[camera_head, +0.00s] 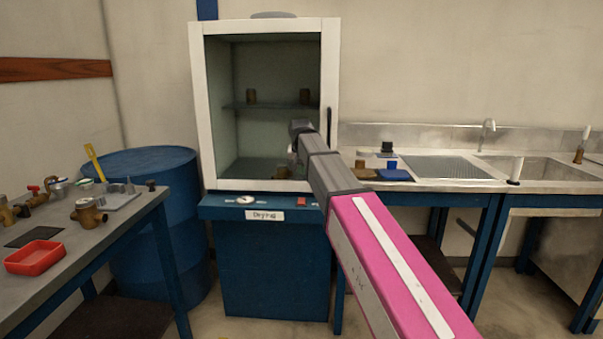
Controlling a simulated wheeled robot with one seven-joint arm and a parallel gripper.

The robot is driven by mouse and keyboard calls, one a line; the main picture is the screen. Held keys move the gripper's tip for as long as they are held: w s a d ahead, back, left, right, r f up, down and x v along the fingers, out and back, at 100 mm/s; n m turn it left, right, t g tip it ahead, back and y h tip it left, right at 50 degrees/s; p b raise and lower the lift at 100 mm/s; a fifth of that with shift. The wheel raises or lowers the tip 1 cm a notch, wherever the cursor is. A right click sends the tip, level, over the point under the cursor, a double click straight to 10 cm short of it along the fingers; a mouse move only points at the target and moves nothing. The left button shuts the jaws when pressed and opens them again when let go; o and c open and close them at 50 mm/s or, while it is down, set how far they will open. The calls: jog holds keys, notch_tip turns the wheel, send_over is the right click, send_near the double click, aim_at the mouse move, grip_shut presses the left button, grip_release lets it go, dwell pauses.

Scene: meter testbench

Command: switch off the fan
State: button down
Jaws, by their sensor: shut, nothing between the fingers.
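The drying cabinet (197,110) stands against the back wall on a blue base labelled "Drying". A small red switch (302,202) sits at the right of the blue front panel, and a round white dial (246,200) at its left. No separate fan is visible; I cannot tell the switch's position. My pink and grey arm reaches from the lower right toward the cabinet's front. My gripper (293,149) is at its far end, small in view, above the switch and apart from it. It is shut and holds nothing. The arm hides part of the cabinet's right side.
Brass parts sit inside the cabinet. A grey table (110,225) at left holds a red tray (35,257) and several fittings. A blue barrel (180,240) stands between table and cabinet. A sink counter (450,186) runs along the right.

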aim_at(302, 200)
jog(key=shift+w+r, duration=0.3)
jog(key=shift+w, duration=0.4)
jog(key=x, duration=1.4)
jog(key=shift+s+f, duration=0.1)
jog(key=shift+s, duration=0.25)
